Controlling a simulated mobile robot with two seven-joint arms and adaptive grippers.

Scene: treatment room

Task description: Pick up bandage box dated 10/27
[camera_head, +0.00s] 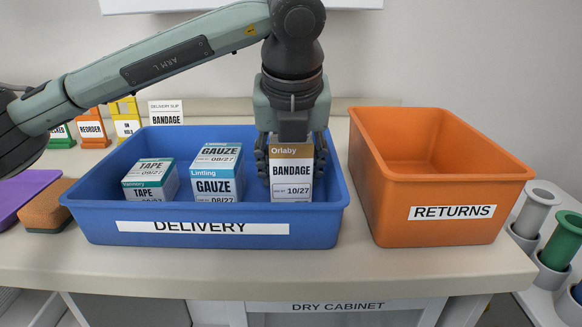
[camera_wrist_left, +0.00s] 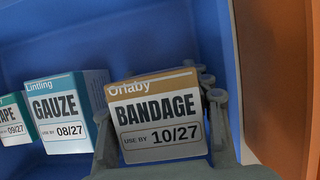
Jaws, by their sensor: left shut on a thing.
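The bandage box (camera_head: 291,178) is tan and white, reads "Orlaby BANDAGE" and is dated 10/27. It stands upright at the right end of the blue delivery bin (camera_head: 101,224). My left gripper (camera_head: 291,160) points down over it, with a finger on each side, shut on the box. In the left wrist view the bandage box (camera_wrist_left: 157,115) sits between the fingers, its label facing the camera. I cannot tell whether its base touches the bin floor. My right gripper is in neither view.
Gauze boxes (camera_head: 217,184) and tape boxes (camera_head: 150,184) stand left of the bandage box in the bin. An empty orange returns bin (camera_head: 452,213) is to the right. A delivery slip (camera_head: 167,113) reading "BANDAGE" stands behind. A brown sponge-like block (camera_head: 45,207) lies at left.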

